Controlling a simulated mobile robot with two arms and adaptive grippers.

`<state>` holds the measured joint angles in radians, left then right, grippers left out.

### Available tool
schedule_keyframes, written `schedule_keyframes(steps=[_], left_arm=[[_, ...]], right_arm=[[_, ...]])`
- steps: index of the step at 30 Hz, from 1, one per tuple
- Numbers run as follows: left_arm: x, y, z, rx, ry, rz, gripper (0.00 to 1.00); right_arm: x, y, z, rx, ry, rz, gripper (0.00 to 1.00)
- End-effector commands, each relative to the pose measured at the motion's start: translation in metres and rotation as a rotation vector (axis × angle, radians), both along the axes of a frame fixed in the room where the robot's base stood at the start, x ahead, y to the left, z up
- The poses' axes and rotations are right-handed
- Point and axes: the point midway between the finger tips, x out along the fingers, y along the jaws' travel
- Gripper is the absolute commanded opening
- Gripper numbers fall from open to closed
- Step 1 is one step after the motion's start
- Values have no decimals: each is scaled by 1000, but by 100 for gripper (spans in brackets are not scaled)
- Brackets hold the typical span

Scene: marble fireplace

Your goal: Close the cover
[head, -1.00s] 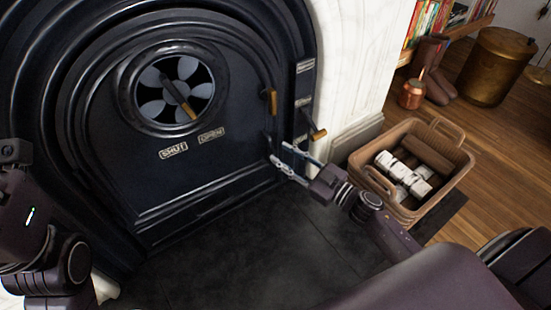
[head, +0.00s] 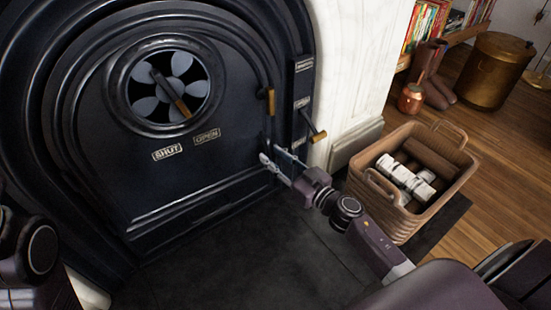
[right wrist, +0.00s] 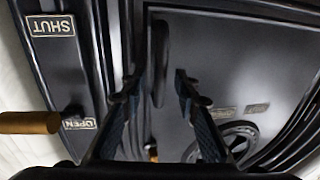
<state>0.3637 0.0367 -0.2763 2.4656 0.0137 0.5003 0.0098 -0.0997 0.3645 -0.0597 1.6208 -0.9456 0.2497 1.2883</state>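The cover is the black arched fireplace door (head: 100,165), with a round vent (head: 160,84) and SHUT and OPEN plates on its face. It sits in or close to its frame; I cannot tell whether a gap is left at the right edge. My right gripper (head: 275,159) is at the door's lower right edge, fingers pointing at it. In the right wrist view this gripper (right wrist: 160,88) is open, with a dark upright bar (right wrist: 160,58) on the door side showing between its fingers. Contact is unclear. My left gripper is out of view; only part of that arm shows at the left.
Brass-tipped levers (head: 318,136) stick out from the right of the fireplace. A wicker basket (head: 445,192) with logs stands to the right of my right arm. A white marble surround (head: 358,70) borders the door. The dark hearth (head: 225,255) before the door is clear.

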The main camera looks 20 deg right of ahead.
Motion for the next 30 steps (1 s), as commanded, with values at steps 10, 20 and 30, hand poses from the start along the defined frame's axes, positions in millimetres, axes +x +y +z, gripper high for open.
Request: schedule_keyframes(steps=[10, 20, 30], left_arm=[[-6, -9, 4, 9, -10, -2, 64], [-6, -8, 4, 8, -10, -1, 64], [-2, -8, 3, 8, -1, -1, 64]], right_arm=[[0, 0, 0, 0, 0, 1, 12], [0, 0, 0, 0, 0, 0, 0], [18, -14, -2, -4, 2, 25, 0]])
